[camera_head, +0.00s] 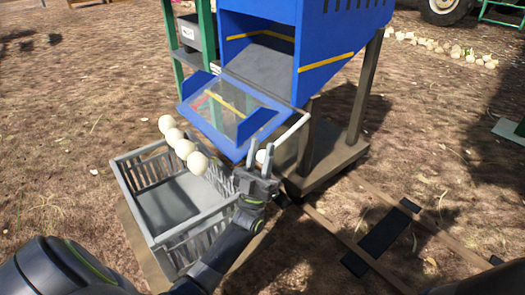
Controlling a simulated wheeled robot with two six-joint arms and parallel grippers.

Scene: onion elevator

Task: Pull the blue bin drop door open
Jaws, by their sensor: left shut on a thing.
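The blue bin (325,45) stands at the top centre on a wheeled base. Its drop door (258,124), a blue-framed flap with a clear pane, is tilted outward and down from the bin's open front. A pale handle bar (291,131) runs along the door's right side to a rounded pale end. My left gripper (258,154) is upright at the door's lower right corner and shut on the handle's end. The fingers partly hide the exact contact. My right gripper is not in view.
A grey slatted crate (200,226) sits below the door, with no onions visible inside. Several pale round onions (184,149) appear in a row above its back edge. Rails (345,240) cross the ground at right.

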